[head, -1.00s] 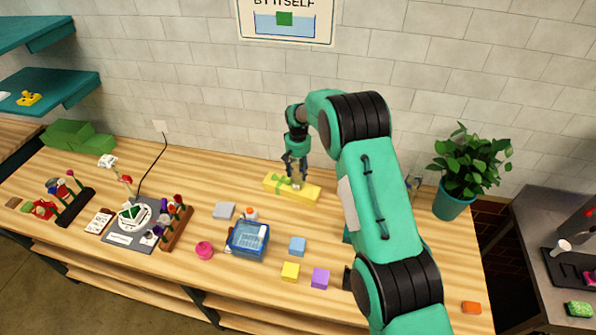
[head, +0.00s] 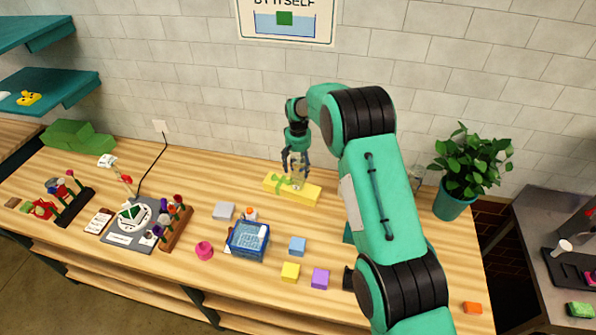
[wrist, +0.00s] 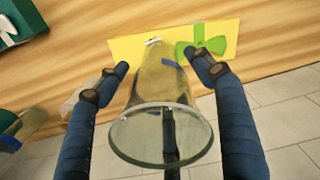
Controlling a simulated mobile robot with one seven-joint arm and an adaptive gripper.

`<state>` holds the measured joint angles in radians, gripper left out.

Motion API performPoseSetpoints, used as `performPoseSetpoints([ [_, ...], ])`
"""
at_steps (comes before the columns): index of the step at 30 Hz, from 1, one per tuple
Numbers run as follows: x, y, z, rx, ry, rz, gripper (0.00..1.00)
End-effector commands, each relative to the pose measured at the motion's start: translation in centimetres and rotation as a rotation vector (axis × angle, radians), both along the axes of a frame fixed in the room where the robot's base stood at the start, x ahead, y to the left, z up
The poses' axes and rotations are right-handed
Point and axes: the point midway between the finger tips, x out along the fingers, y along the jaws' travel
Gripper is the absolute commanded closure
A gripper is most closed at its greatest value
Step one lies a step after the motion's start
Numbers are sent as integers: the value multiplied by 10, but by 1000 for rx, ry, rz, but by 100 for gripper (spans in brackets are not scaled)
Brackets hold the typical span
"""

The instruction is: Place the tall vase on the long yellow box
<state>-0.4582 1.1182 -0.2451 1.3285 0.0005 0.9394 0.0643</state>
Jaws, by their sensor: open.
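The tall vase (wrist: 162,120) is clear glass. In the wrist view it stands between my fingers, its wide rim toward the camera and its foot over the long yellow box (wrist: 125,48). The foot appears to rest on the box. In the head view the yellow box (head: 308,194) with its green bow lies near the wall; the clear vase is hard to make out there. My gripper (head: 295,168) is open above the box. In the wrist view my gripper (wrist: 158,64) has a finger on each side of the vase, apart from the glass.
A blue basket (head: 248,241), a pink cup (head: 204,250) and blue, yellow and purple cubes (head: 320,278) stand in front of the box. Flower racks (head: 176,228) are at left. A potted plant (head: 453,203) is at right. The wall is close behind.

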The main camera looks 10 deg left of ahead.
Motion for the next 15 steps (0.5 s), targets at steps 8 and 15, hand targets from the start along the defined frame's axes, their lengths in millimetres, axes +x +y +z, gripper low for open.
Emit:
performPoseSetpoints([
  [8, 1, 0, 42, 1, -2, 0, 33],
  [15, 0, 0, 76, 0, -1, 0, 33],
])
